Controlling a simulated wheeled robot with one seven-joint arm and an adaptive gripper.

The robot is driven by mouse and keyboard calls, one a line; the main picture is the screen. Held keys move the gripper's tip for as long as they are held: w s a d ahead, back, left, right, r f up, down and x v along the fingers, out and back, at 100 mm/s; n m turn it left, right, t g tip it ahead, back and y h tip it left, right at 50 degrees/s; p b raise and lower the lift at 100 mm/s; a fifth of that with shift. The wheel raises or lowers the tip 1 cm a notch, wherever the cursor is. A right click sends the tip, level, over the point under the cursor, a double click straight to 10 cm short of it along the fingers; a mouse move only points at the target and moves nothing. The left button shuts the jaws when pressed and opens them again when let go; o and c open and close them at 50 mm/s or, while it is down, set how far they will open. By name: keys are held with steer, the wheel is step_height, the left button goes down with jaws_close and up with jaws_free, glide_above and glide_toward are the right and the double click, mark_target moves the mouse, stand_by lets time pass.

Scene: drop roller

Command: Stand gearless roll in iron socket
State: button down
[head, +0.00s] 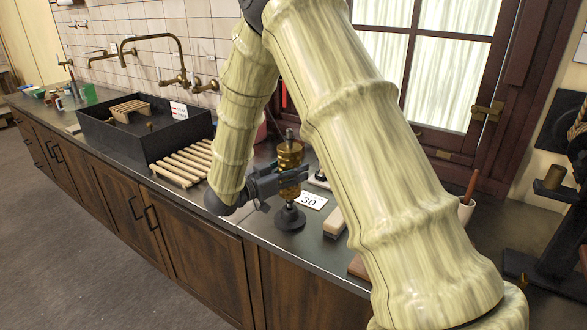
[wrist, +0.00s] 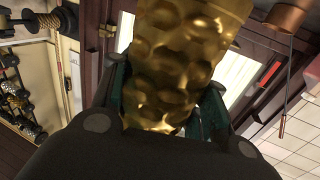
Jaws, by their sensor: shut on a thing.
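My gripper (head: 289,179) is shut around a gold, dimpled roll (head: 290,154). The roll stands about upright in the head view, with a thin dark shaft at its top. In the wrist view the dimpled roll (wrist: 185,60) fills the middle between the fingers, and no gear shows on its visible part. A black iron socket (head: 290,218) with a round foot stands on the counter right below the roll. The roll's lower end is close over the socket. The gripper partly hides that end, and I cannot tell whether they touch.
A white card reading 30 (head: 311,201) lies right of the socket, near a pale block (head: 334,222). A slatted wooden rack (head: 183,166) and a black sink (head: 146,137) are to the left. The counter's front edge (head: 262,243) is close to the socket.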

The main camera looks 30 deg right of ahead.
steer(key=shift+f+b, duration=0.35)
steer(key=shift+f, duration=0.75)
stand_by(0.5)
steer(key=c, duration=0.7)
jaws_free()
steer(key=shift+f, duration=0.15)
steer(key=shift+a, duration=0.15)
steer(key=a, duration=0.7)
steer(key=s+a, duration=0.1)
steer(key=a, duration=0.3)
steer(key=shift+s+a, duration=0.1)
steer(key=shift+a, duration=0.25)
